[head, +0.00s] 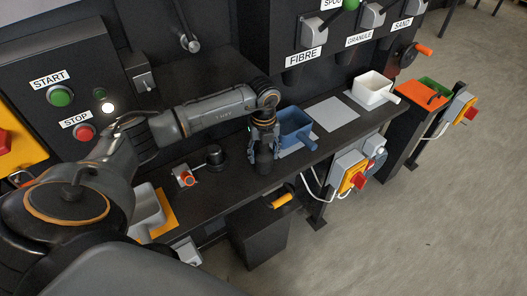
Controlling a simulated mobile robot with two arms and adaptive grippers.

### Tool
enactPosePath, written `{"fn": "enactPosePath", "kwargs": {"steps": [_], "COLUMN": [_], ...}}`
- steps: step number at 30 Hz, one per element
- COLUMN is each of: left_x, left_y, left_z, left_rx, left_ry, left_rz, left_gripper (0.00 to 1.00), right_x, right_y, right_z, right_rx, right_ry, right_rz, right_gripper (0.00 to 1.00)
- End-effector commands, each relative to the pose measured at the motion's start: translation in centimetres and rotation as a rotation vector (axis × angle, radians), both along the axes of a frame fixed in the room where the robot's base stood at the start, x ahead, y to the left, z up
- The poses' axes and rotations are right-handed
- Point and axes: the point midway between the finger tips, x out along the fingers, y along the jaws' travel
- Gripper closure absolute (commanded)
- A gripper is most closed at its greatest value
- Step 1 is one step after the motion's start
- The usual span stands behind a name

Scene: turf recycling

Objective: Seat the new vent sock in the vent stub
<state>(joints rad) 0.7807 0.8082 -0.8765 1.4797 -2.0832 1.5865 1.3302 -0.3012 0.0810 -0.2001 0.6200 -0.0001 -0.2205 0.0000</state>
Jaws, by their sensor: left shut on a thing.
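My left gripper (263,148) points down over the dark bench in the head view, just left of a blue scoop-like bin. It is shut on a dark, roughly cylindrical thing, apparently the vent sock (263,161). The fingers hide part of it, and I cannot tell whether its lower end touches the bench. I cannot make out the vent stub for certain. A small dark fitting with a round black knob (214,155) stands left of the gripper, beside a small grey and orange part (185,176). My right gripper is not in view.
The blue bin (296,126) is close to the gripper's right. Farther right are a bare grey plate (337,113) and a white bin (373,89). START and STOP buttons (83,132) are at left.

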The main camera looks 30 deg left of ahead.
Motion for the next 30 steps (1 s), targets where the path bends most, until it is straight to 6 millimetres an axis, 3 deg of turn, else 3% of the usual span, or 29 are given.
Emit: {"fn": "enactPosePath", "kwargs": {"steps": [13,14,17,26,30], "left_x": [0.02,0.02,0.02,0.01,0.11], "left_y": [-0.01,-0.01,-0.01,0.00,0.04], "left_z": [-0.70,-0.70,-0.70,-0.71,0.18], "left_rx": [-0.001,-0.001,-0.001,0.000,0.001], "left_ry": [-0.001,-0.001,-0.001,0.000,-0.003], "left_rz": [0.000,0.000,0.000,0.000,0.000], "left_gripper": [0.82,0.40,0.20,0.18,0.18], "right_x": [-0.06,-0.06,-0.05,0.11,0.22], "right_y": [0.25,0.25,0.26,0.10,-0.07], "right_z": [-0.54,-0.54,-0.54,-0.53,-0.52], "right_rx": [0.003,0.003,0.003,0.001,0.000], "right_ry": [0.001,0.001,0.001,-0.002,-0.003], "right_rz": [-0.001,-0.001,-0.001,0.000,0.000], "right_gripper": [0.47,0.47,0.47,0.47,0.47]}}
